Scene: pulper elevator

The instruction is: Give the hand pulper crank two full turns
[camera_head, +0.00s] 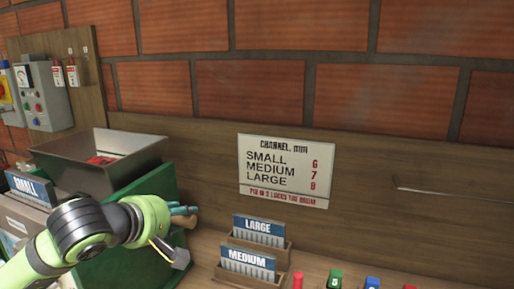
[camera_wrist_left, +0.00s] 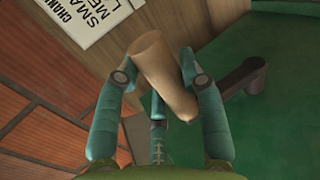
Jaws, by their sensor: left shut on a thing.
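The hand pulper has a green body (camera_head: 160,190) with a grey metal hopper (camera_head: 95,165) on top, at the left of the head view. My left gripper (camera_head: 184,214) is at the pulper's right side, its arm crossing in front of the body. In the left wrist view, the teal fingers of my left gripper (camera_wrist_left: 160,82) are shut on the wooden crank handle (camera_wrist_left: 158,62), one on each side. The dark crank arm (camera_wrist_left: 243,78) shows beside the handle against the green body. In the head view the crank is mostly hidden by my gripper. My right gripper is out of view.
Card holders marked LARGE (camera_head: 258,229) and MEDIUM (camera_head: 247,262) stand right of the pulper, with small coloured pieces (camera_head: 334,278) along the front. A channel sign (camera_head: 287,170) hangs on the wooden back panel.

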